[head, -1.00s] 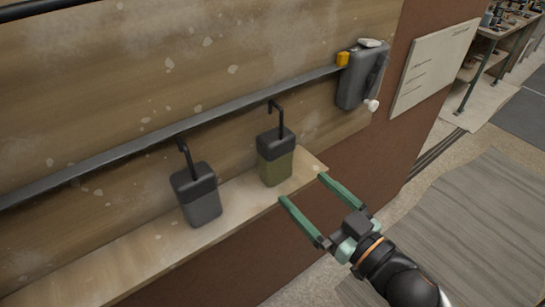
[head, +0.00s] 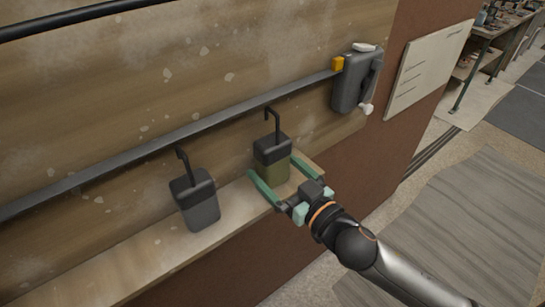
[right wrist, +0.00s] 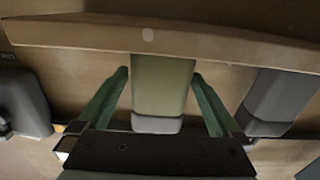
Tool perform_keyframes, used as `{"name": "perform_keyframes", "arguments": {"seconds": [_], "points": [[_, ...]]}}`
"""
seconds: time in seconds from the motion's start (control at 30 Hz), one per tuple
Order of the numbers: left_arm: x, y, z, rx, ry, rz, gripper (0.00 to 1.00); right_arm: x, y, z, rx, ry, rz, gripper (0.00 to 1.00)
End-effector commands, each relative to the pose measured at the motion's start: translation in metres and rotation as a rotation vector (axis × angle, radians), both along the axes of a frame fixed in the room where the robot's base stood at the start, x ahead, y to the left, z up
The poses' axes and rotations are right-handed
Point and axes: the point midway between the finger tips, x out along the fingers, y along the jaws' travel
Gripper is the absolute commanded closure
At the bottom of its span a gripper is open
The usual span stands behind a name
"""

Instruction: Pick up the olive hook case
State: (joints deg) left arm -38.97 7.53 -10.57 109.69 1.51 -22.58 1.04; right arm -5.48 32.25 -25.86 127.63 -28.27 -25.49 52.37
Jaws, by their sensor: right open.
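The olive hook case (head: 272,165) has a dark top and a black hook reaching up to the rail. It stands upright at the shelf, right of the grey hook case (head: 201,207). My right gripper (head: 276,170) is open, with one green finger on each side of the olive case. In the right wrist view the olive case (right wrist: 161,88) sits between the two spread fingers (right wrist: 160,85), with a gap visible on both sides. The grey case (right wrist: 278,98) is just outside one finger there. My left gripper is not in view.
A wooden shelf (head: 115,278) runs under the cases. A dark rail (head: 140,150) crosses the wall above them. A dark grey box with a yellow part (head: 350,84) is mounted at the rail's right end. A white panel (head: 425,70) hangs farther right.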

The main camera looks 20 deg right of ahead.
Motion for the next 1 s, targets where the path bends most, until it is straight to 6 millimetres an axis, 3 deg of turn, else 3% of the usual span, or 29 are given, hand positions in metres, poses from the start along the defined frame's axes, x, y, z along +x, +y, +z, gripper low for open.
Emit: {"name": "perform_keyframes", "arguments": {"seconds": [0.4, 1.0], "points": [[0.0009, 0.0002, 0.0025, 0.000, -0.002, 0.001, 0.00, 0.0098, 0.0038, -0.0001, 0.000, 0.000, 0.000, 0.02], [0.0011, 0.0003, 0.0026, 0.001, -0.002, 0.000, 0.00, 0.0095, 0.0037, -0.0001, 0.000, 0.000, 0.001, 0.70]]}}
